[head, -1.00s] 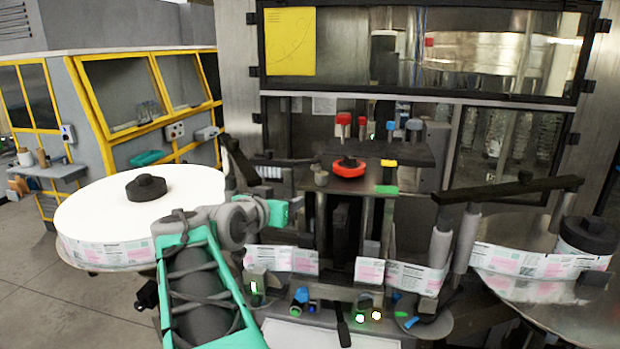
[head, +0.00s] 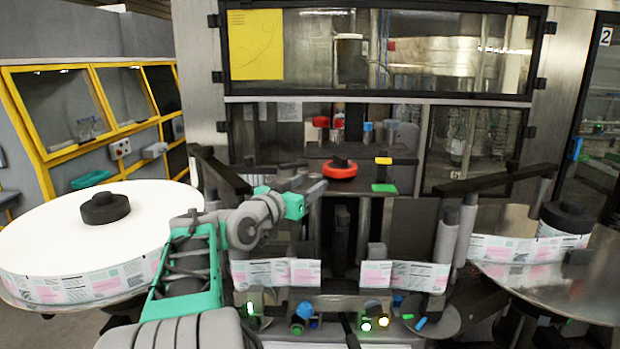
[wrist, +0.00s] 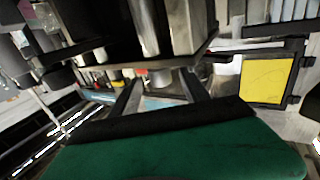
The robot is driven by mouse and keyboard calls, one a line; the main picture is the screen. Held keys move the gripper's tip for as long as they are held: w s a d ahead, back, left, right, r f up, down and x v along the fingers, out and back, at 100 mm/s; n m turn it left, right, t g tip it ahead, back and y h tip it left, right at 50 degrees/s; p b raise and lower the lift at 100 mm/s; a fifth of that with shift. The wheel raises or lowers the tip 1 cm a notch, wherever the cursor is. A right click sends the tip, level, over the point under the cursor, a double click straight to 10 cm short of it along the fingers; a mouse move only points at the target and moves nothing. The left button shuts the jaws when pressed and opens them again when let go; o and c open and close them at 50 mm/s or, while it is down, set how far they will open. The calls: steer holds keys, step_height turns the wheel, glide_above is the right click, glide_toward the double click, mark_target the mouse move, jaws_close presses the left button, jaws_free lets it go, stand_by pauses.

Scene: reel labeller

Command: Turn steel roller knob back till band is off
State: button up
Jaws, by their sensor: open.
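My gripper (head: 314,186) is open, at the left edge of the dark plate that carries the red knob (head: 340,168). In the wrist view its two fingers (wrist: 160,90) stand apart. A small pale round part (wrist: 160,77) shows between or beyond them. It may be the steel roller knob, but I cannot tell whether the fingers touch it. In the head view my gripper covers that spot. The printed label band (head: 405,276) runs across the front of the machine in pieces, with a gap at the middle. It cannot be told which band the task means.
A big white label reel (head: 150,215) lies at left, with a black hub (head: 105,208). A steel disc (head: 540,290) with a smaller reel is at right. Dark bars flank the plate. Lit lamps (head: 375,323) show at the lower front.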

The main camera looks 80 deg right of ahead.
steer(key=shift+x, duration=1.15)
jaws_close()
